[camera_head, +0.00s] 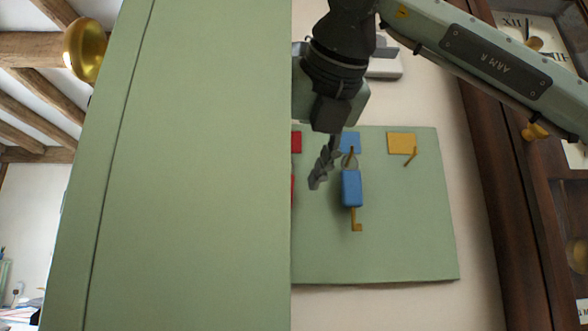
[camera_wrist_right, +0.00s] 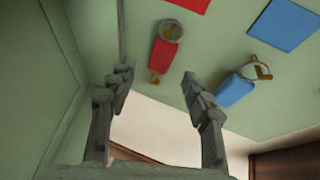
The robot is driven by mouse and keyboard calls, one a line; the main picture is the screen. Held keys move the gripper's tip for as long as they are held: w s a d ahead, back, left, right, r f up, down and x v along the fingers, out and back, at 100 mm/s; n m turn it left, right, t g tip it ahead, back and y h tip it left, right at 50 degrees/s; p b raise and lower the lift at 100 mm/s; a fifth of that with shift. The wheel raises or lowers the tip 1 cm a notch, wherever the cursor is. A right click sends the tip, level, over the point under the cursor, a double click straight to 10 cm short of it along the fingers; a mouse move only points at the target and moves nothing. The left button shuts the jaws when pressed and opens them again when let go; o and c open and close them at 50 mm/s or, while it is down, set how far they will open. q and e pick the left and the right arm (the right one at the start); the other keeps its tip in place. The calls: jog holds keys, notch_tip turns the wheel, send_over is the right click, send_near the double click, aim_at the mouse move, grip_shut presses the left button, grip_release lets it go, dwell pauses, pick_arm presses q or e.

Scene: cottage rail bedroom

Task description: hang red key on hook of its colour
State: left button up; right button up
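In the right wrist view the red key (camera_wrist_right: 165,55) hangs below the red square (camera_wrist_right: 189,4), its ring around a brass hook. In the head view only a sliver of the red key's tag (camera_head: 293,188) and part of the red square (camera_head: 297,142) show past the green door edge. My right gripper (camera_wrist_right: 157,78) is open and empty, fingers spread either side below the red key's tag, apart from it. In the head view my right gripper (camera_head: 325,165) is between the door edge and the blue key. My left gripper is out of view.
The green door (camera_head: 190,170) covers much of the head view. The blue key (camera_head: 352,188) hangs on its hook under the blue square (camera_head: 350,143). The yellow square's hook (camera_head: 411,156) is bare. The board (camera_head: 405,235) is clear below.

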jog(key=v, duration=1.2)
